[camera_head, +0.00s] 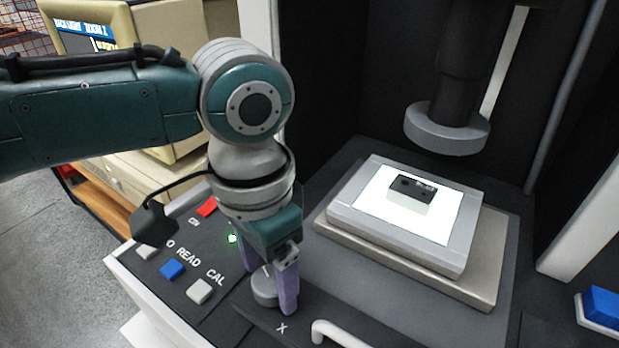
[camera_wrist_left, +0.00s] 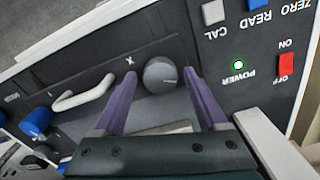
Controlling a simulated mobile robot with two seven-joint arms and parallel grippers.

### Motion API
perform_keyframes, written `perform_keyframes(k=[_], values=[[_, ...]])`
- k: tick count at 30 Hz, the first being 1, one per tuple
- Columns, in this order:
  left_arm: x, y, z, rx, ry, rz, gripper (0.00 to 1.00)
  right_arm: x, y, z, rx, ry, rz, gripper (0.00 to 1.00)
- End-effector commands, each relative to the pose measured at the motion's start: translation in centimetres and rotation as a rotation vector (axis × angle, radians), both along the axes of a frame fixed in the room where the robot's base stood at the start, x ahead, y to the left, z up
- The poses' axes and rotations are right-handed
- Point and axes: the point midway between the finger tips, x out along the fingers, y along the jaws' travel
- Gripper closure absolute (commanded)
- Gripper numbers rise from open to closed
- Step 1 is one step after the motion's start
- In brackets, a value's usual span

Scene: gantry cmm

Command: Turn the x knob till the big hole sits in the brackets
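The x knob (camera_head: 264,288) is a round grey knob on the dark front panel, with an X printed near it. It also shows in the left wrist view (camera_wrist_left: 160,75). My left gripper (camera_head: 270,287) points down at it, its purple fingers on either side of the knob. In the left wrist view the fingers (camera_wrist_left: 163,75) stand apart, with a narrow gap beside the knob. A small black block (camera_head: 411,187) with holes lies on the lit white stage (camera_head: 372,213). The monitor screen (camera_head: 88,38) is mostly cut off or covered by my arm; no brackets are visible. My right gripper is out of view.
A grey ring-ended optic column (camera_head: 447,130) hangs above the stage. A white handle (camera_head: 338,333) sits right of the knob. Left are a blue button (camera_head: 172,269), a white CAL button (camera_head: 199,291), a red switch (camera_head: 207,207) and a green power light (camera_head: 232,239).

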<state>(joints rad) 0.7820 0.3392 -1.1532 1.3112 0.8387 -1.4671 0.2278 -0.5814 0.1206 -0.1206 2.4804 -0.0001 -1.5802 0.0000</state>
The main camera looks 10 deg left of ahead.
Motion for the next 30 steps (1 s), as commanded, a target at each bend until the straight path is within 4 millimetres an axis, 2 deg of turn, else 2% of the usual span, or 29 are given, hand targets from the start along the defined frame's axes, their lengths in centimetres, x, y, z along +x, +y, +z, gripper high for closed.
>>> perform_keyframes(k=[2,19,30], values=[[0.01,0.01,0.02,0.000,0.000,0.000,0.35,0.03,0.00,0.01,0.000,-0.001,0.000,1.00],[0.01,0.00,0.05,0.000,0.000,0.000,0.99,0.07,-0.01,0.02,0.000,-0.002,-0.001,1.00],[0.00,-0.01,0.14,-0.001,0.001,-0.053,1.00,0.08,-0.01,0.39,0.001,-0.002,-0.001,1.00]])
